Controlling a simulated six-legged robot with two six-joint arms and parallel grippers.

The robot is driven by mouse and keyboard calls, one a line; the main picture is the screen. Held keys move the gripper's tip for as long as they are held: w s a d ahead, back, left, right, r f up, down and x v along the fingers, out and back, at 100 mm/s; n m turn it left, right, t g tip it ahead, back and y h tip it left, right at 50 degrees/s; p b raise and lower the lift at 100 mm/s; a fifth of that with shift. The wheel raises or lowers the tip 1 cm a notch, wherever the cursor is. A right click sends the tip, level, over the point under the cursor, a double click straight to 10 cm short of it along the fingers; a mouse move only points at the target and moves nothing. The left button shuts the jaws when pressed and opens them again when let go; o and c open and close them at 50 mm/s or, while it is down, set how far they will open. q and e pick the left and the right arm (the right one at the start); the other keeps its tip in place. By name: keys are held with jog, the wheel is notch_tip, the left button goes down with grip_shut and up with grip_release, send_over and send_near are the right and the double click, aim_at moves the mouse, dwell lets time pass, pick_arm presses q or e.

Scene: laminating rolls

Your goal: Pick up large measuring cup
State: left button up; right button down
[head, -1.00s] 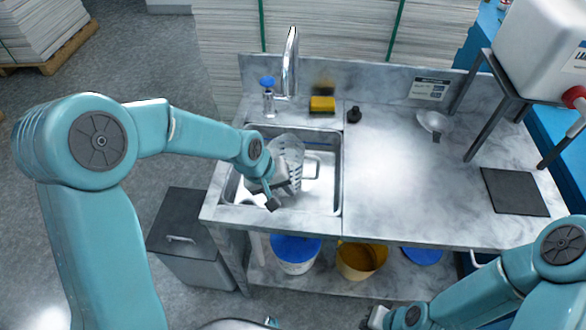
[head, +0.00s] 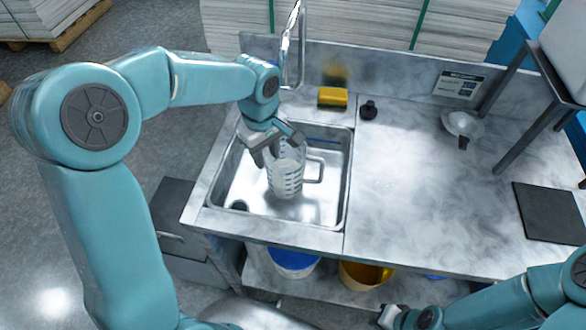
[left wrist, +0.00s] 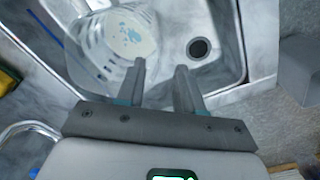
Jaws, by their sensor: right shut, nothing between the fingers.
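The large measuring cup (head: 286,180) is clear with blue markings and stands in the sink, its handle to the right in the head view. In the left wrist view the cup (left wrist: 120,38) shows at upper left, seen from above. My left gripper (head: 275,146) is open at the cup's rim, on its far left side. Its fingers (left wrist: 162,78) are apart near the cup's edge; I cannot tell whether the cup's wall lies between them. My right gripper (head: 390,318) is shut and empty at the bottom of the head view, in front of the counter.
The metal sink (head: 325,205) has raised walls and a tap (head: 292,45) behind it. A yellow sponge (head: 332,97) and a black stopper (head: 368,110) lie at the back. A clear scoop-like vessel (head: 462,124) and dark mat (head: 550,212) lie right. The counter's middle is clear.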

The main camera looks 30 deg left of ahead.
aim_at(272, 173)
pick_arm(q)
jog(key=f, duration=0.7)
jog(key=shift+d+p, duration=0.35)
jog(key=shift+d, duration=0.05)
jog(key=shift+w, duration=0.1)
grip_shut()
jog(key=shift+r, duration=0.1)
dwell(0.6)
